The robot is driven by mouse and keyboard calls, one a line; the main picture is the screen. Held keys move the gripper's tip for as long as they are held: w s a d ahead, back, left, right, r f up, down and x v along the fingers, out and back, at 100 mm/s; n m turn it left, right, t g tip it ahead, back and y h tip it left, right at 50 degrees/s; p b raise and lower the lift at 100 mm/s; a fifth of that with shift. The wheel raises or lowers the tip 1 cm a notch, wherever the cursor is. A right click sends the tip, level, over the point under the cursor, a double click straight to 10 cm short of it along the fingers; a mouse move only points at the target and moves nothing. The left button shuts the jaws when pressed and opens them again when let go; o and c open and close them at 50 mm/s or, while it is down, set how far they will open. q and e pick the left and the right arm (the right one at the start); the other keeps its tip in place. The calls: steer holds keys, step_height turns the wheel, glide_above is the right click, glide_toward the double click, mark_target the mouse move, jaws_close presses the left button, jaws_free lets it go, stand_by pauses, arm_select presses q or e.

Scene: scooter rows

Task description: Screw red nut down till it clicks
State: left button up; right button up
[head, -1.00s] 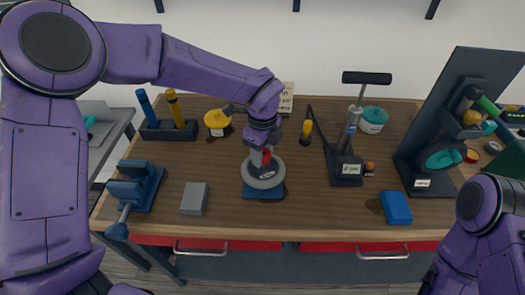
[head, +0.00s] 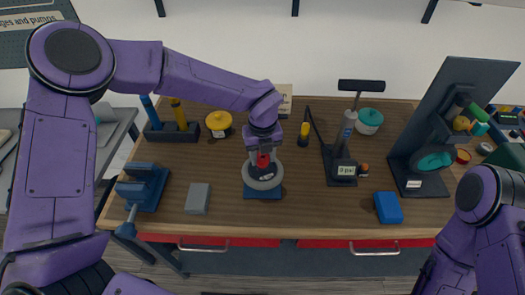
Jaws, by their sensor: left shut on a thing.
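The red nut (head: 263,160) sits upright at the middle of a grey round disc (head: 262,184) on a dark blue base plate on the workbench. My left gripper (head: 263,157) points down over it from above, its fingers shut around the red nut. The fingers partly hide the nut, and the thread under it cannot be made out. My right arm shows at the lower right edge, but its gripper is out of the frame.
A grey block (head: 198,198) and a blue vise (head: 143,187) stand left of the disc. A black floor pump (head: 342,165), a blue block (head: 388,208) and a dark tilted stand (head: 423,185) are to the right. A yellow tin (head: 219,123) is behind. The front middle of the bench (head: 300,215) is clear.

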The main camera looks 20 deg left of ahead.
arm_select(q)
steer(key=m+p, duration=0.3)
steer(key=m, duration=0.1)
steer(key=shift+r, duration=0.1)
steer(key=m, duration=0.4)
steer(key=shift+m, duration=0.4)
steer(key=m, duration=0.4)
steer(key=shift+m, duration=0.3)
steer(key=o, duration=1.1)
steer(key=shift+s+a, duration=0.15)
